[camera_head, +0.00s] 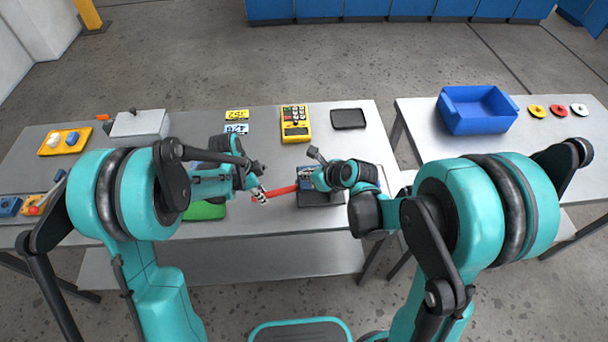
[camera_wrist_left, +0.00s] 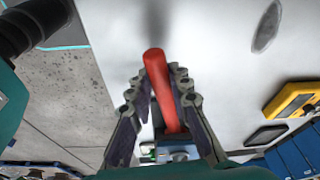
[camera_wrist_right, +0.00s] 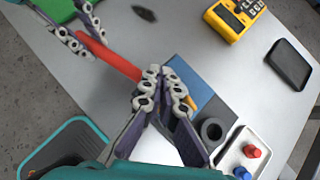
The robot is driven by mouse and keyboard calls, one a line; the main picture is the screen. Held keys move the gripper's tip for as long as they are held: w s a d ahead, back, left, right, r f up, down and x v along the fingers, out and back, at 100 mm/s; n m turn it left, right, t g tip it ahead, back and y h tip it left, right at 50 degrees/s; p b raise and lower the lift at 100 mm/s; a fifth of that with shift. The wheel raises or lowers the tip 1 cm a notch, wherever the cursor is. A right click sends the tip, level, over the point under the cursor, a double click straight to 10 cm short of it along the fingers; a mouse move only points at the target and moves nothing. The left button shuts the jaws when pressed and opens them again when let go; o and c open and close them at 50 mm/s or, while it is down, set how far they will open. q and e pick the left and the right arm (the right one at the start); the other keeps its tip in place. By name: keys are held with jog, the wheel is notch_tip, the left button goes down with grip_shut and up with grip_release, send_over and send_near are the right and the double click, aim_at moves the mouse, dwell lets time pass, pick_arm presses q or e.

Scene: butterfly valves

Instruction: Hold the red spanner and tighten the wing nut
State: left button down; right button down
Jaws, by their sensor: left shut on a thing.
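The red spanner (camera_head: 282,190) spans the gap between my two grippers above the front of the middle table. My left gripper (camera_head: 262,195) is shut on its handle; the red handle (camera_wrist_left: 160,85) lies between the fingers in the left wrist view. The spanner's far end runs toward a blue block (camera_wrist_right: 187,80) on a dark base (camera_head: 318,199). My right gripper (camera_wrist_right: 159,73) is at that end, its fingertips close together over the block. Its fingers hide the spanner's head. I cannot make out the wing nut, nor whether the right fingers hold it.
A yellow meter (camera_head: 295,124) and a dark tray (camera_head: 348,118) lie behind the work. A white tray (camera_wrist_right: 258,138) with red and blue knobs is close to the right gripper. A green mat (camera_head: 205,211) is by my left arm. A blue bin (camera_head: 477,110) stands on the right table.

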jog(key=shift+w+d, duration=0.2)
jog(key=shift+d, duration=0.15)
jog(key=shift+s+a, duration=0.2)
jog(key=shift+s, duration=0.2)
jog(key=s+a+r, duration=0.4)
jog(key=s+r, duration=0.2)
jog(key=s, duration=0.3)
jog(key=shift+r, duration=0.25)
jog(key=c, duration=2.2)
grip_release()
jog(key=shift+s+r, duration=0.15)
jog(key=shift+s, duration=0.05)
jog(key=o, duration=0.5)
jog(key=shift+r, duration=0.1)
jog(key=o, duration=0.4)
jog(key=shift+n, duration=0.4)
jog(key=shift+c, duration=0.2)
jog(key=w+d+r+m+g+h, duration=0.2)
jog(key=w+d+m+g+h, duration=0.3)
jog(key=m, duration=1.1)
jog(key=w+d+r+m+g, duration=0.15)
jog(key=w+m, duration=0.55)
jog(key=m, duration=0.8)
jog(key=shift+g, duration=0.35)
jog(key=f, duration=0.7)
jog(key=a+f, duration=0.1)
jog(key=f, duration=0.3)
